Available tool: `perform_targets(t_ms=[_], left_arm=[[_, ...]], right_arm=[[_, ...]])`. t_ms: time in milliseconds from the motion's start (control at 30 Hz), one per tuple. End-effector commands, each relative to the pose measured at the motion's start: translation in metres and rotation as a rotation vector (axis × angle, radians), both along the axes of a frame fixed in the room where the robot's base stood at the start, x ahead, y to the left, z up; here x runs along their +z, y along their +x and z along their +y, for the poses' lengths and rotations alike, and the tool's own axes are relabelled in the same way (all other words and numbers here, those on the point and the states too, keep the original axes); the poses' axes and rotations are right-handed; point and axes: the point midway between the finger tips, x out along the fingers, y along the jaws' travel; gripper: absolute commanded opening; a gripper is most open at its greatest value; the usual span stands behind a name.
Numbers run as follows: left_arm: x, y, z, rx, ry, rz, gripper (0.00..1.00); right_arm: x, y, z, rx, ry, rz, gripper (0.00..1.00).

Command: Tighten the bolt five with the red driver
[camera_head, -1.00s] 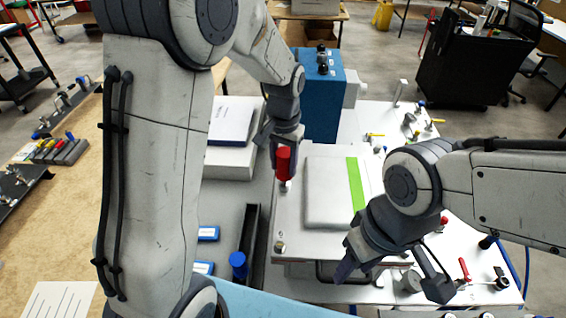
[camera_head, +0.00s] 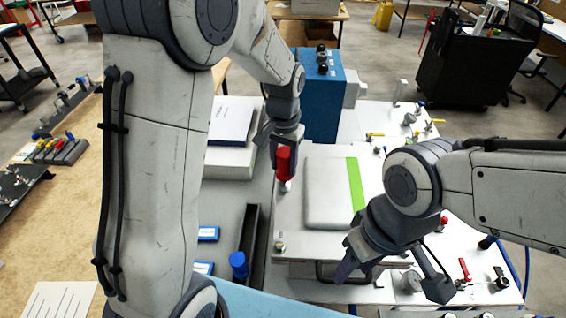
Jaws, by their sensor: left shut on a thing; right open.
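The red driver (camera_head: 284,161) is upright in my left gripper (camera_head: 284,148), which is shut on its handle. The driver's lower end is over the left edge of the white analyser plate (camera_head: 300,253), at a small metal bolt spot (camera_head: 285,186); I cannot tell whether it is seated on the bolt. Another bolt (camera_head: 280,247) stands at the plate's front left corner. My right gripper (camera_head: 392,280) is open and empty over the plate's front right edge, with fingers spread. Bolt numbers are not readable.
A grey cover with a green stripe (camera_head: 354,185) lies on the plate. A blue box (camera_head: 320,100) stands behind. Clamps and a red-handled tool (camera_head: 464,269) lie at the right.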

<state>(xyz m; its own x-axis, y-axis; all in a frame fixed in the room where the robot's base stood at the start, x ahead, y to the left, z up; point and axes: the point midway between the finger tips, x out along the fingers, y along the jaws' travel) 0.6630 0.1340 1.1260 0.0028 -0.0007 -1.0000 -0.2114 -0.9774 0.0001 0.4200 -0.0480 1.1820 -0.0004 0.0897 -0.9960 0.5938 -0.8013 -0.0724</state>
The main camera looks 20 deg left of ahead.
Motion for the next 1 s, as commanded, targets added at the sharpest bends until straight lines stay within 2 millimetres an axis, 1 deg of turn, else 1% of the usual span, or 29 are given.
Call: perform_targets(t_ms=[167,267,1000], left_arm=[[0.000,0.000,0.000,-0.003,0.000,-0.001,0.00],[0.001,0.000,0.000,-0.060,0.000,0.000,0.00],[0.001,0.004,0.001,-1.182,0.000,-0.003,0.00]], right_arm=[[0.000,0.000,0.000,0.000,0.000,0.000,0.50],[0.003,0.000,0.000,0.000,0.000,0.000,0.50],[0.029,0.000,0.000,0.000,0.000,0.000,0.50]])
